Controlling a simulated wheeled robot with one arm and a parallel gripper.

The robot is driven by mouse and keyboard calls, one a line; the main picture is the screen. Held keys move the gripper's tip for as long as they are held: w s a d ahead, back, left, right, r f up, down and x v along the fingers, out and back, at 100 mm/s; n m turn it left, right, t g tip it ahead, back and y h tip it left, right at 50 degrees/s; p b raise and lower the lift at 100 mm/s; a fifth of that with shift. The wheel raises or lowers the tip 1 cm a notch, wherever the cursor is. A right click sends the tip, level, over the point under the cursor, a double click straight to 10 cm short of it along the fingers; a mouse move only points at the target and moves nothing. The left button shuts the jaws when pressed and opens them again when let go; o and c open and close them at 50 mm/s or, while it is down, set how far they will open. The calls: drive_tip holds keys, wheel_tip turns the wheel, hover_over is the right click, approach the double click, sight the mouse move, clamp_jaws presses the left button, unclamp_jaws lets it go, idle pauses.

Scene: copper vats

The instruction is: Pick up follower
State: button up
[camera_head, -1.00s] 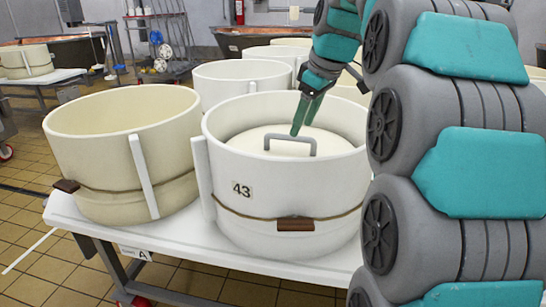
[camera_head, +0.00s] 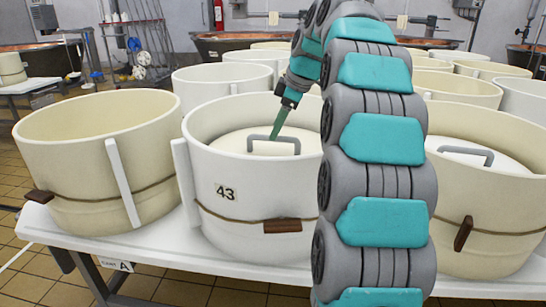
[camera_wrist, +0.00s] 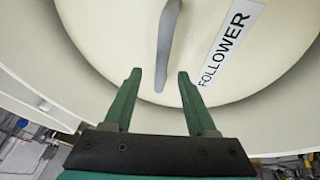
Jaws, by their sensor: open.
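The follower (camera_head: 232,143) is a round cream disc with a grey bar handle (camera_head: 285,146), lying inside the white vat marked 43 (camera_head: 260,197). My gripper (camera_head: 275,136) points down at the handle from above. In the wrist view my gripper (camera_wrist: 159,76) is open, its two green fingers apart. The near end of the grey handle (camera_wrist: 168,45) shows between the fingertips; I cannot tell the height gap or contact. A "FOLLOWER" label (camera_wrist: 226,42) lies on the disc right of the handle. My arm hides the vat's right side in the head view.
An empty cream vat (camera_head: 70,130) stands left on the white table (camera_head: 200,254). A cream vat (camera_head: 490,200) on the right holds another disc with a grey handle (camera_head: 466,153). More vats stand close behind. The vat wall surrounds the follower.

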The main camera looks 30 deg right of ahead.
sight(273, 148)
drive_tip(key=x, duration=0.3)
drive_tip(key=shift+s+d+f, duration=0.1)
drive_tip(key=shift+f, duration=0.4)
drive_tip(key=shift+w+f, duration=0.25)
drive_tip(key=shift+f, duration=0.2)
clamp_jaws()
idle(0.7)
